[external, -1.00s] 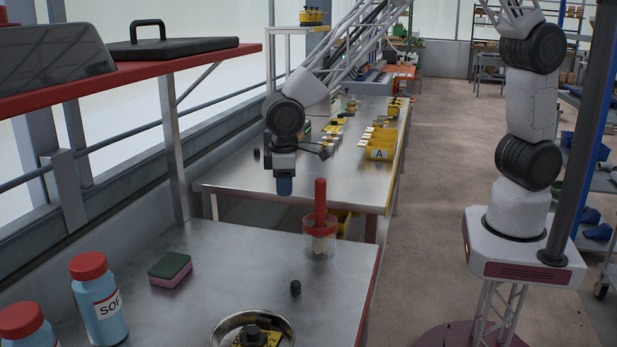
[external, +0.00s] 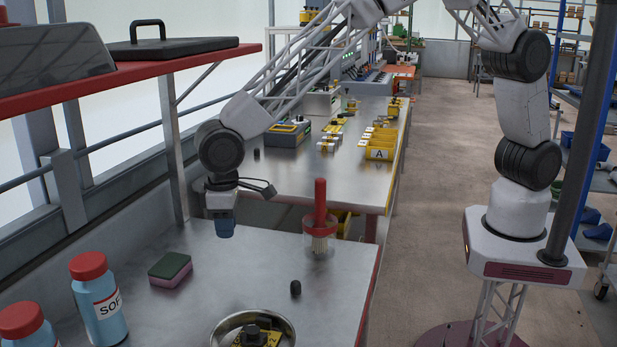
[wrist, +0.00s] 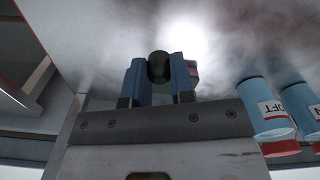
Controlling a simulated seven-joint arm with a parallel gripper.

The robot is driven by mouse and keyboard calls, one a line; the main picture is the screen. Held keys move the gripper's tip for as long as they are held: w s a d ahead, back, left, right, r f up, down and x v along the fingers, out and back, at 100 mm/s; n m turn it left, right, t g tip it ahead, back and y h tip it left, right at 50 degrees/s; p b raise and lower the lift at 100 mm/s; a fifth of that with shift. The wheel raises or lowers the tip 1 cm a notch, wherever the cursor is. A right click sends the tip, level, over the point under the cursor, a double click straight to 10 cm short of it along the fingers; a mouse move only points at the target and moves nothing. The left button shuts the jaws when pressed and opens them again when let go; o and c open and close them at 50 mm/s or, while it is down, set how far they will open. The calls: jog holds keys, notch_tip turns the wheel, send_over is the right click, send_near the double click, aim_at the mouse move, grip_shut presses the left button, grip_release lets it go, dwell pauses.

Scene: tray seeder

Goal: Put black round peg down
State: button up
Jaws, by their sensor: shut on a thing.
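My gripper (external: 225,229) is above the near steel table, to the right of the sponge. In the wrist view its two blue fingers (wrist: 158,78) are shut on a black round peg (wrist: 159,66), seen end-on between the fingertips. The held peg cannot be made out in the external view. Another small black peg (external: 295,288) stands on the near table. A similar dark piece (external: 256,154) is on the far bench.
The near steel table (external: 235,271) is bare below my gripper. Around it are a green and pink sponge (external: 170,269), blue bottles with red caps (external: 99,300), a clear cup with a red-handled brush (external: 320,225) and a metal bowl (external: 219,335). A red shelf (external: 130,70) overhangs the left.

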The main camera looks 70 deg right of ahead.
dwell(0.5)
send_over(231, 274)
jog(key=shift+f, duration=3.1)
jog(key=shift+f, duration=0.1)
jog(key=shift+f, duration=1.75)
jog(key=shift+f, duration=0.15)
jog(key=o, duration=0.9)
notch_tip(231, 274, up, 12)
jog(key=shift+r, duration=0.15)
